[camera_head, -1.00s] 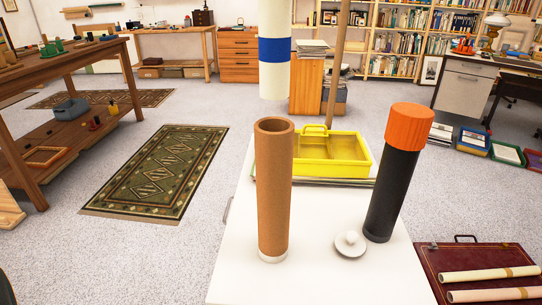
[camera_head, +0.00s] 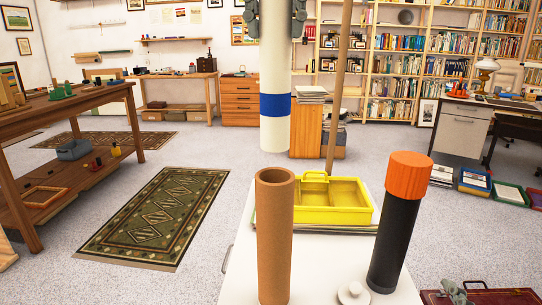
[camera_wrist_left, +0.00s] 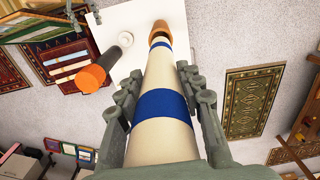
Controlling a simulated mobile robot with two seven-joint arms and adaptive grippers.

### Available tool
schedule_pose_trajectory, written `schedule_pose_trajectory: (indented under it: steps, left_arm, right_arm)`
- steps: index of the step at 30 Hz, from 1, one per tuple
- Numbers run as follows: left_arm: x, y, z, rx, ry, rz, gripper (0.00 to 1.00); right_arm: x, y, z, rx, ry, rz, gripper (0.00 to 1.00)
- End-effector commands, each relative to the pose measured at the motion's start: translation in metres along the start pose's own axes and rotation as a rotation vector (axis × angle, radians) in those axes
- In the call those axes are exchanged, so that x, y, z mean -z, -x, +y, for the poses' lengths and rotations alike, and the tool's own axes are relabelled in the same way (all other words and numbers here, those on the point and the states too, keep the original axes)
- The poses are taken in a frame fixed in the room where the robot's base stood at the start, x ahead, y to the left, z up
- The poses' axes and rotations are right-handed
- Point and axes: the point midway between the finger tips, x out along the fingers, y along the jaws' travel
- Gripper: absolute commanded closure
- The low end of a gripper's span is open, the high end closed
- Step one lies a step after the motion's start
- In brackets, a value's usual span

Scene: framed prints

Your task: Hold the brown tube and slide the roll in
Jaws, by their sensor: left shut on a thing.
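The brown tube (camera_head: 275,240) stands upright on the white table top, its open mouth facing up. The cream roll (camera_head: 275,85) with a blue band hangs upright above it. In the head view, a gap shows between the roll's lower end and the tube's rim. My left gripper (camera_head: 275,18) is shut on the roll's upper part; its fingers flank the roll in the left wrist view (camera_wrist_left: 160,105). There the tube's mouth (camera_wrist_left: 160,32) shows beyond the roll's far end. My right gripper (camera_head: 457,292) barely shows at the bottom right, apart from the tube; its opening is unclear.
A black tube with an orange cap (camera_head: 395,230) stands right of the brown tube. A white knobbed lid (camera_head: 352,293) lies between them. A yellow tray (camera_head: 320,214) sits behind. A patterned rug (camera_head: 160,215) lies left.

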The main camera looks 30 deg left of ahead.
Motion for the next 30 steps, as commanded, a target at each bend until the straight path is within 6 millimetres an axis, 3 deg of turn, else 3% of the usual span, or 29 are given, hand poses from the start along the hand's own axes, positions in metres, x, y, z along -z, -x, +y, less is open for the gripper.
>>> schedule_pose_trajectory:
  steps: [1, 8, 12, 21, 24, 30]
  left_arm:
    - [0.000, 0.000, 0.000, 0.000, 0.000, 0.000, 0.94]
    - [0.000, 0.000, 0.000, 0.000, 0.000, 0.000, 0.94]
    - [0.000, 0.000, 0.000, 0.000, 0.000, 0.000, 0.94]
    - [0.000, 0.000, 0.000, 0.000, 0.000, 0.000, 0.94]
    - [0.000, 0.000, 0.000, 0.000, 0.000, 0.000, 0.94]
    - [0.000, 0.000, 0.000, 0.000, 0.000, 0.000, 0.94]
  right_arm:
    - [0.030, -0.009, 0.002, -0.017, 0.055, 0.055, 0.22]
    - [0.167, -0.020, 0.000, -0.119, 0.355, 0.295, 0.22]
    - [0.246, -0.007, -0.004, -0.211, 0.541, 0.437, 0.22]
    - [0.370, 0.045, -0.018, -0.438, 0.899, 0.652, 0.22]
    - [0.385, 0.043, -0.006, -0.485, 1.053, 0.569, 0.22]
    - [0.362, 0.014, 0.017, -0.363, 1.268, 0.327, 0.22]
